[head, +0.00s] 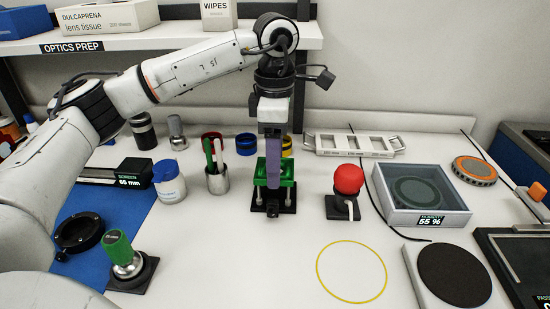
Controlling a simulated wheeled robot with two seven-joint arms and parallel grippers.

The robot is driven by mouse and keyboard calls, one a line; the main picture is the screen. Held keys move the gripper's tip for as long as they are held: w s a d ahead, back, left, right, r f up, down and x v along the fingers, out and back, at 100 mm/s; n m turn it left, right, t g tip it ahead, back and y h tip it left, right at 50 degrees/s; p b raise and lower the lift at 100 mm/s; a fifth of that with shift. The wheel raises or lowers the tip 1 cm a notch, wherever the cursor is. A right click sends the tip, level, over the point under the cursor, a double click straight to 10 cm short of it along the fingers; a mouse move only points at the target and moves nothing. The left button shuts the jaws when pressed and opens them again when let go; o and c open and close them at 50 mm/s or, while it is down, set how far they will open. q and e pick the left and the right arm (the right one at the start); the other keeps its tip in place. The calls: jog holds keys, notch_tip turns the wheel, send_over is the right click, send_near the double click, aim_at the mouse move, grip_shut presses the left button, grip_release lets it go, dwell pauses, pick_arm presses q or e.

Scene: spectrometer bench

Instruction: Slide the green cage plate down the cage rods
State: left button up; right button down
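The green cage plate (260,180) sits low over a black base (289,199) near the middle of the bench. Its two sides show left and right of my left gripper (272,200), which points straight down in front of it. The gripper hides the middle of the plate. The cage rods are mostly hidden behind the gripper, so I cannot tell them apart clearly. The near finger covers the far one, and I cannot see whether the fingers are closed on the plate. My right gripper is not in view.
A holder strip (352,144) lies behind. Bare white bench lies in front, with a yellow ring (352,301).

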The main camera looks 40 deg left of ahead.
pick_arm(q)
jog(key=shift+f+b, duration=0.6)
jog(key=shift+f, duration=0.45)
jog(key=shift+f, duration=0.4)
jog(key=shift+f, duration=0.1)
jog(key=shift+r+p, duration=1.25)
jog(key=shift+r, duration=0.6)
jog(key=shift+f, duration=0.3)
